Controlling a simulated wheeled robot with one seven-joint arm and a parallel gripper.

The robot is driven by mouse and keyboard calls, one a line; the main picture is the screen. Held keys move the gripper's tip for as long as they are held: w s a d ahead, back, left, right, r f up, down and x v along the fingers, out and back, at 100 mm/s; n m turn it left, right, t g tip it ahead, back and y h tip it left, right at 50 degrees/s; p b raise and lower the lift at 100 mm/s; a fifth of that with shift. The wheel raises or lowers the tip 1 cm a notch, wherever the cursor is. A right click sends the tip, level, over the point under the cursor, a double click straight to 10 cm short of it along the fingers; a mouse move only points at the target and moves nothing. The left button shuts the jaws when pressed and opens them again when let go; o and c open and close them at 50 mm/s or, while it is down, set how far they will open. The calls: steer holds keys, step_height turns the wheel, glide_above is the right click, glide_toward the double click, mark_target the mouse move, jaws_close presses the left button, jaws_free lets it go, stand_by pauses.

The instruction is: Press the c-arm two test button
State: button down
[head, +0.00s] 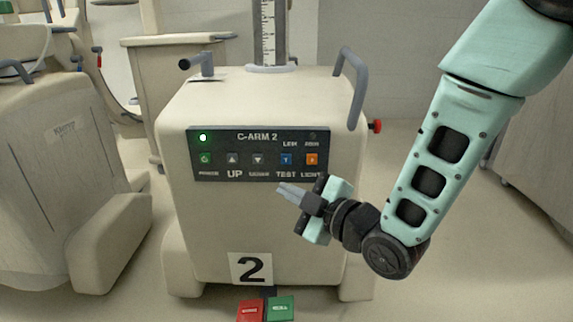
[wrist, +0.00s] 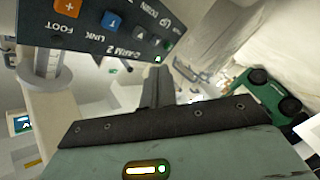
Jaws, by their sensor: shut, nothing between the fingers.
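The C-ARM 2 panel (head: 222,140) is a dark plate on the upper front of the beige cart. Its blue TEST button (head: 286,159) sits right of the grey arrow buttons and left of the orange LIGHT button (head: 312,159). My gripper (head: 281,187) is shut and empty, its tips just below the TEST label; the gap to the panel is hard to judge. In the wrist view the panel appears rotated at the upper left, with the blue button (wrist: 112,20) and orange button (wrist: 68,7). My shut fingers (wrist: 156,85) show below the panel there.
A green power button (head: 205,158) and a lit green lamp (head: 203,138) are at the panel's left. Grey handles (head: 355,85) rise from the cart top, and a red knob (head: 376,126) sticks out right. Red (head: 250,310) and green (head: 281,308) pedals lie below. Another covered cart (head: 60,190) stands left.

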mark_target(286, 159)
steer(key=shift+w, duration=0.15)
steer(key=shift+w+d+p, duration=0.15)
steer(key=shift+w+p, duration=0.55)
steer(key=shift+w, duration=3.6)
steer(key=shift+w, duration=0.15)
steer(key=shift+w, duration=0.25)
steer(key=shift+w, duration=0.5)
steer(key=shift+s, duration=0.1)
steer(key=shift+s+b, duration=0.5)
steer(key=shift+s, duration=0.3)
